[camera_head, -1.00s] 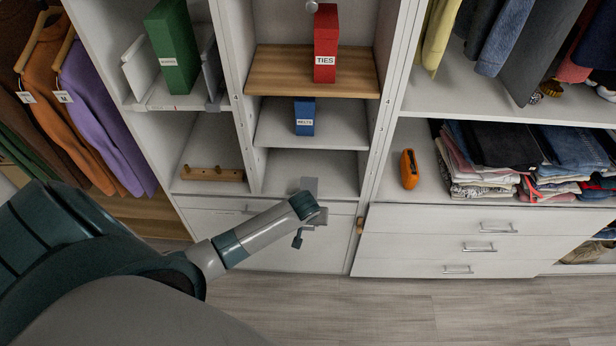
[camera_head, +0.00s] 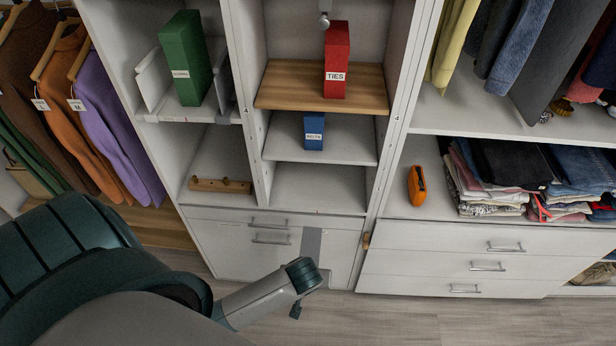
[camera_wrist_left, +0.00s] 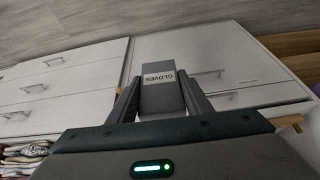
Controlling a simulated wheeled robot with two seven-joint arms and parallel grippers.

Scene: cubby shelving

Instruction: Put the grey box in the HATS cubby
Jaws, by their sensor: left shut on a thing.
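The grey box (camera_wrist_left: 163,95) has a white label that reads GLOVES, upside down in the left wrist view. My left gripper (camera_wrist_left: 160,78) is shut on it, with a finger on each side. In the head view the grey box (camera_head: 311,242) shows as a narrow upright strip before the white lower front, above my left wrist. The fingers are hard to make out there. I cannot read a HATS label anywhere. An empty cubby (camera_head: 318,187) is below the blue box. My right gripper is not in view.
A red TIES box (camera_head: 337,60) stands on a wooden shelf, a blue box (camera_head: 314,131) below it, a green box (camera_head: 186,58) at left. A wooden peg rail (camera_head: 220,186) lies in the lower left cubby. An orange object (camera_head: 417,186) stands right of the divider.

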